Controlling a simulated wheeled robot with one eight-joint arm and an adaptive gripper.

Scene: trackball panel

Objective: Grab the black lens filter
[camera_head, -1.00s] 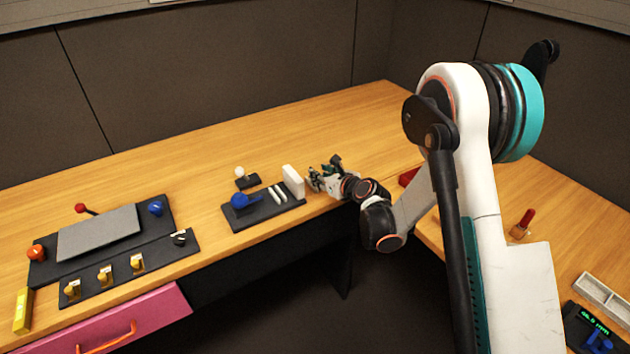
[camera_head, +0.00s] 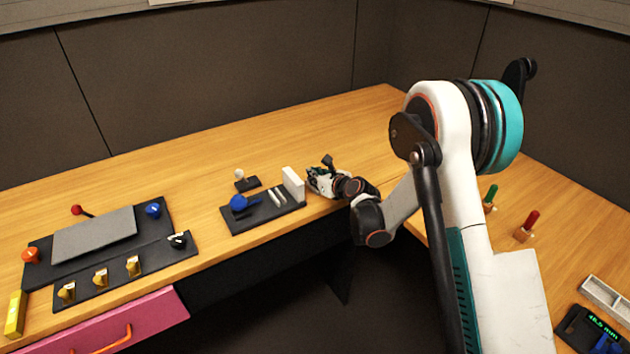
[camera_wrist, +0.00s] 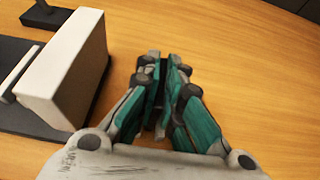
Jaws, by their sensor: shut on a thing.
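My gripper (camera_head: 312,180) is low over the wooden table, just right of the white upright block. In the wrist view my gripper (camera_wrist: 160,66) points at the table with its two green-and-grey fingers close together. It is shut on a thin dark thing, the black lens filter (camera_wrist: 162,98), of which only a narrow edge shows between the fingers. The rest of the filter is hidden by the fingers. In the head view the filter cannot be made out.
A black panel (camera_head: 262,214) with a blue trackball (camera_head: 239,202) and a white upright block (camera_head: 293,184) stands close to my gripper's left. Another control panel (camera_head: 120,275) is farther left. The table behind is clear.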

